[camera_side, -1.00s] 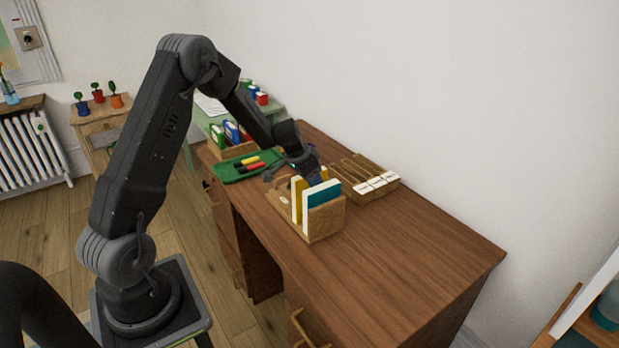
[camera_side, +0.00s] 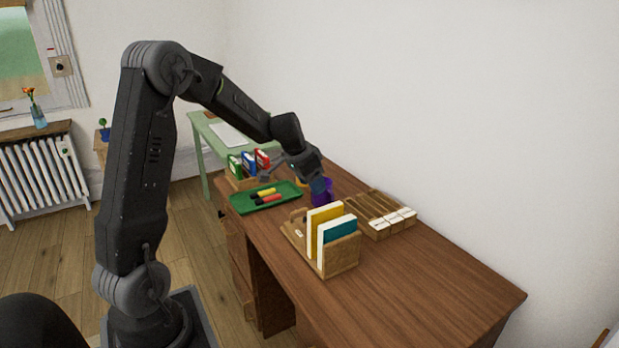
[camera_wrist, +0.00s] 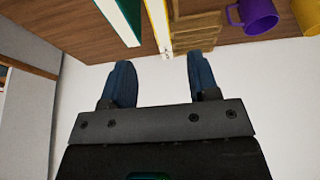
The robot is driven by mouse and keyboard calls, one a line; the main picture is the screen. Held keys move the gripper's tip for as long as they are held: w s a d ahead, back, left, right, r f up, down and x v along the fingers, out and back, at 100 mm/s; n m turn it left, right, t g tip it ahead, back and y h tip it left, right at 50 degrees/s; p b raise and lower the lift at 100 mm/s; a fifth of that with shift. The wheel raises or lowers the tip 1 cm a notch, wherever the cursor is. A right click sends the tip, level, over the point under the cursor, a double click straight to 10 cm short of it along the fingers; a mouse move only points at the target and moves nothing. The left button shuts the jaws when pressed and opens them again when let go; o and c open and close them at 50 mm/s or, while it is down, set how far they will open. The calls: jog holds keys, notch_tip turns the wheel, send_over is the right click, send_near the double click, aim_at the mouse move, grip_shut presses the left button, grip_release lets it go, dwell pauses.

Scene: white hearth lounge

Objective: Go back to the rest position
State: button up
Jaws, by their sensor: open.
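My gripper (camera_side: 293,181) is open over the desk, behind the wooden book holder and in front of the purple mug in the picture. In the wrist view its two blue fingers (camera_wrist: 160,62) stand apart with nothing between them. The holder (camera_side: 344,257) carries a yellow book (camera_side: 322,217) and a teal book (camera_side: 338,228), both upright. In the wrist view the teal book (camera_wrist: 122,18) and the yellow book (camera_wrist: 158,22) show at the top edge, beyond the fingertips. The gripper appears clear of both books.
On the brown desk (camera_side: 430,290) stand a green tray (camera_side: 240,204) with markers, red, blue and green binders (camera_side: 249,164), a purple mug (camera_side: 325,196) partly hidden by my gripper, and a wooden card rack (camera_side: 375,215). The desk's right front is bare. A white wall rises behind.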

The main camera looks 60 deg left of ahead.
jog(key=s+d+r, duration=0.4)
jog(key=d+r, duration=0.1)
jog(key=d, duration=0.2)
jog(key=s+d+r, duration=0.4)
jog(key=d+r, duration=0.1)
jog(key=d, duration=0.2)
jog(key=s+d+t, duration=0.1)
jog(key=s+d, duration=0.8)
jog(key=s, duration=0.6)
jog(key=shift+r, duration=0.45)
